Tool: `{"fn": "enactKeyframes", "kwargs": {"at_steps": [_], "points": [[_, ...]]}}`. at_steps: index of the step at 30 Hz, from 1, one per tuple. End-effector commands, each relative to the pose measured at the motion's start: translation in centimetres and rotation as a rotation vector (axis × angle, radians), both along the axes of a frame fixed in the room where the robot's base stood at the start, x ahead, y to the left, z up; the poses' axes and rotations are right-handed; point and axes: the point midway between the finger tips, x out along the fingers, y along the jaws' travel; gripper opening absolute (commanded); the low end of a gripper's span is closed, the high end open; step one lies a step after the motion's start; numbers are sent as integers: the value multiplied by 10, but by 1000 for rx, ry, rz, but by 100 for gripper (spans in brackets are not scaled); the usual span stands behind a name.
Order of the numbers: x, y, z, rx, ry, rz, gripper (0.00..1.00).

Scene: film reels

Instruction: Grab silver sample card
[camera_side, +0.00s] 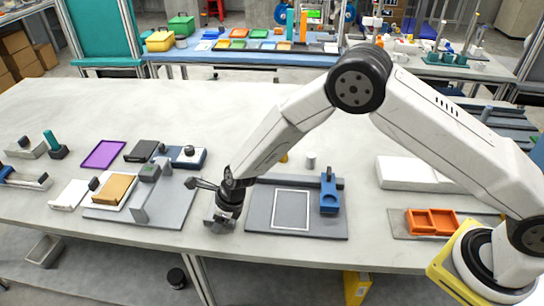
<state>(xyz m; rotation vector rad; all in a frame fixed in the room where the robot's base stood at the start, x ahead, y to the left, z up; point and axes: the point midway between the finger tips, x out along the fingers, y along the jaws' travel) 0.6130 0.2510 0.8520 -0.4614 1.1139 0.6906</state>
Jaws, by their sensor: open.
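I cannot clearly pick out a silver sample card. Flat pieces lie at the left: a white one (70,194), a purple one (104,154) and a tan one (115,187) on a white base. My gripper (209,204) is open, with dark fingers spread low over the front of the table. It is at the right edge of a grey plate (172,209) that carries an upright grey bracket (144,198). No card shows between the fingers. My wrist hides part of the table behind it.
Right of my gripper is a grey board (259,215) with a white outlined rectangle and a blue fixture (329,194). A white block (418,174) and an orange tray (432,222) stand farther right. The pale table (240,105) is mostly bare at the back.

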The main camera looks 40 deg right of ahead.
Motion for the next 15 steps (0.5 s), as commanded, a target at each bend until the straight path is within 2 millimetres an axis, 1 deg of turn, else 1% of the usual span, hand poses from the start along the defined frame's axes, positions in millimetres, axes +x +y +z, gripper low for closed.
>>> {"fn": "enactKeyframes", "kwargs": {"at_steps": [5, 8, 9, 11, 15], "points": [[0, 0, 0, 0, 0, 0, 59], [0, 0, 0, 0, 0, 0, 30], [0, 0, 0, 0, 0, 0, 18], [0, 0, 0, 0, 0, 0, 0], [0, 0, 0, 0, 0, 0, 0]]}}
